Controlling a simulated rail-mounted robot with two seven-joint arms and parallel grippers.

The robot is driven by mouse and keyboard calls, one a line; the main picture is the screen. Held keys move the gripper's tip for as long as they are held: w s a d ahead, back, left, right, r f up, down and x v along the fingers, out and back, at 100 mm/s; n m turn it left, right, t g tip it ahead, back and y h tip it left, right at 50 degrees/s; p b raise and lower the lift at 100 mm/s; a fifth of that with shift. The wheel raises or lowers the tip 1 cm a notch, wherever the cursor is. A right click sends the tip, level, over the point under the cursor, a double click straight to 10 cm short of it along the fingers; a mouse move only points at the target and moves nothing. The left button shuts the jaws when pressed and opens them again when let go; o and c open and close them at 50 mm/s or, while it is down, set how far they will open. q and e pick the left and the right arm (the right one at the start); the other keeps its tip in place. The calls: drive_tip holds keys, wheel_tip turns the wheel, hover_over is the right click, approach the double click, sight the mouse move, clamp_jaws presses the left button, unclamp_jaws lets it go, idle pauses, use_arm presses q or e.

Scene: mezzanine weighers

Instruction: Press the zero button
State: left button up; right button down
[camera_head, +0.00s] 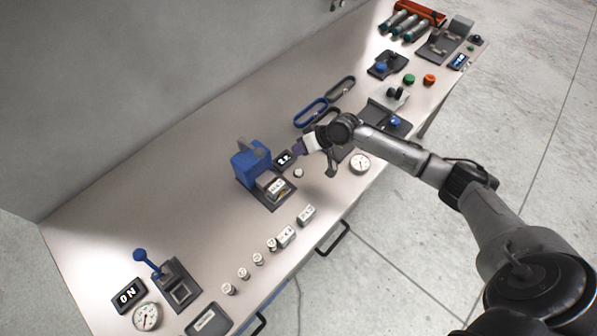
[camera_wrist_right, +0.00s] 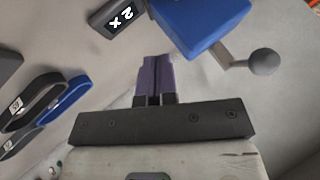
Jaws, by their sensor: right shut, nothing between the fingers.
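My right gripper (camera_head: 298,149) is shut and empty, its purple fingertips together. It is over the bench beside the blue weigher-like device (camera_head: 252,162) and its small dark display (camera_head: 284,159). In the right wrist view the closed fingertips (camera_wrist_right: 156,58) point toward the gap between the display (camera_wrist_right: 119,18) and the blue body (camera_wrist_right: 200,22). I cannot make out a button marked zero; the fingers may cover it. I cannot tell whether the tips touch anything. My left gripper is not in view.
A dial (camera_head: 359,163) and blue-and-black loops (camera_head: 312,112) lie nearby. Green (camera_head: 409,79) and orange (camera_head: 429,79) buttons stand farther back. Small weights (camera_head: 258,259) line the front.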

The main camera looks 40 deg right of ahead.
drive_tip(key=b, duration=0.6)
hover_over(299, 171)
wheel_tip(299, 171, down, 6)
drive_tip(key=shift+d+f, duration=0.1)
drive_tip(key=shift+f, duration=0.15)
drive_tip(key=shift+f+b, duration=0.55)
drive_tip(key=shift+f, duration=0.45)
idle(0.4)
drive_tip(key=shift+f, duration=0.2)
drive_tip(key=shift+f, duration=0.2)
idle(0.3)
